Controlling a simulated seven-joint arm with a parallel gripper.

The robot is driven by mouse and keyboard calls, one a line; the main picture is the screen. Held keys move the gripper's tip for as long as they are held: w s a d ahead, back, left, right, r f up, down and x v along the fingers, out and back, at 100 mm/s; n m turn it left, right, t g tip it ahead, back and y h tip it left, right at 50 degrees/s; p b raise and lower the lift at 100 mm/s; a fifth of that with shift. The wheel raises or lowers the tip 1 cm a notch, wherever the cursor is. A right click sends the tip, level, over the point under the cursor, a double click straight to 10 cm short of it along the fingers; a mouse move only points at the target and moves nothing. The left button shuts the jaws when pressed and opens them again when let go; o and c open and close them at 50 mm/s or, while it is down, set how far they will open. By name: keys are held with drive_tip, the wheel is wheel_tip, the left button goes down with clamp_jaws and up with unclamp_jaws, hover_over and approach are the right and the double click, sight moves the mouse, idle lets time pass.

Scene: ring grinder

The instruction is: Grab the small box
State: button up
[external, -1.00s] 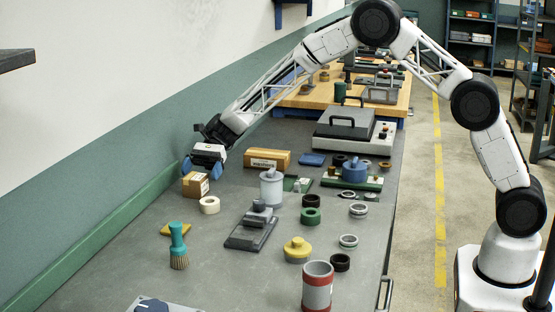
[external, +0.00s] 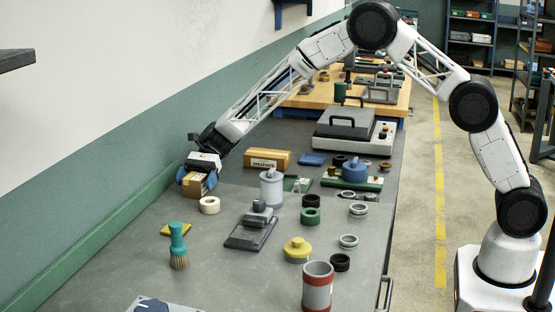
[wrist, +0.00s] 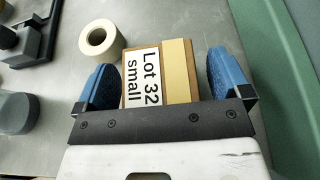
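The small box (external: 194,187) is a brown cardboard box on the grey bench near the wall. In the wrist view the small box (wrist: 158,75) has a white label reading "Lot 32 small" and a tan tape strip. My gripper (external: 196,180) is lowered over it. In the wrist view my gripper (wrist: 160,85) is open, with one blue finger on each side of the box. The far external side of the box is partly hidden by the fingers.
A roll of tape (external: 209,205) stands close to the box. A teal brush (external: 178,246) and yellow piece (external: 176,230) are in front. The green wall edge (external: 130,219) runs along the left.

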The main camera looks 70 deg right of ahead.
sight(195, 176)
drive_tip(key=c, duration=1.1)
drive_tip(key=shift+r, duration=5)
